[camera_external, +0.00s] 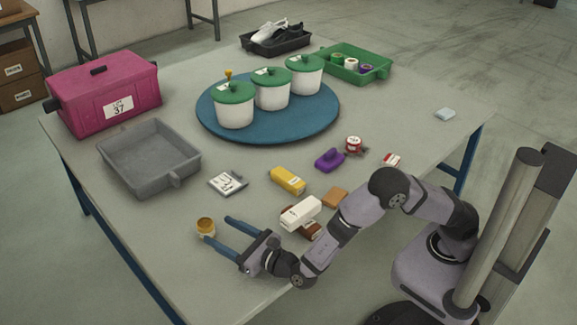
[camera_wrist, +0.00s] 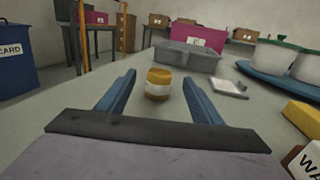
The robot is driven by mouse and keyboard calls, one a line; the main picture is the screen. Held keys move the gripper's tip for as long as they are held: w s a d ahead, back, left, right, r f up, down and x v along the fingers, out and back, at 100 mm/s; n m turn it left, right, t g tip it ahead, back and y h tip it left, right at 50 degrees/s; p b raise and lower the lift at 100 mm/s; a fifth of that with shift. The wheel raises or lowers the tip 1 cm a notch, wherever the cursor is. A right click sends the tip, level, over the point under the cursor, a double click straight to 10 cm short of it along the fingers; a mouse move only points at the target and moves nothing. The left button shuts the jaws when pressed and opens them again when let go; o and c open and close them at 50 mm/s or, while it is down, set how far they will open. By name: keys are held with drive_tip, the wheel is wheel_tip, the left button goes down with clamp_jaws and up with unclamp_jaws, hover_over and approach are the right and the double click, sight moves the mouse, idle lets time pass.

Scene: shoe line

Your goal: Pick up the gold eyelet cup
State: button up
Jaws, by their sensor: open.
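The gold eyelet cup (camera_external: 206,226) is a small gold cylinder with a pale label band, standing upright near the table's left front edge. In the wrist view the cup (camera_wrist: 158,83) stands ahead, between the lines of my two blue fingers. My gripper (camera_external: 218,229) is open and low over the table, its fingers pointing toward the cup. In the wrist view my gripper (camera_wrist: 158,84) has a wide gap with nothing held. The cup appears at or just beyond the fingertips; I cannot tell whether either finger touches it.
A grey tray (camera_external: 150,157) lies beyond the cup, with a white labelled card (camera_external: 228,183) to its right. A yellow block (camera_external: 288,180) and a white box (camera_external: 301,212) lie right of my gripper. A blue turntable (camera_external: 268,134) holds lidded tubs (camera_external: 236,113). The table left of the cup is clear.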

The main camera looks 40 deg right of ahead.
sight(204, 222)
drive_tip(key=shift+f+b+x, duration=0.15)
drive_tip(key=shift+b+x, duration=0.2)
drive_tip(key=shift+x, duration=1.25)
drive_tip(key=shift+f+b+x, duration=0.1)
drive_tip(key=shift+b+x, duration=0.2)
drive_tip(key=shift+x, duration=1.3)
drive_tip(key=shift+w+a+r, duration=0.1)
drive_tip(key=shift+w, duration=0.4)
drive_tip(key=shift+c, duration=0.3)
drive_tip(key=c, duration=1.2)
drive_tip(key=shift+r, duration=0.15)
wheel_tip(204, 222, up, 10)
drive_tip(key=shift+f+p, duration=0.15)
drive_tip(key=shift+p, duration=0.9)
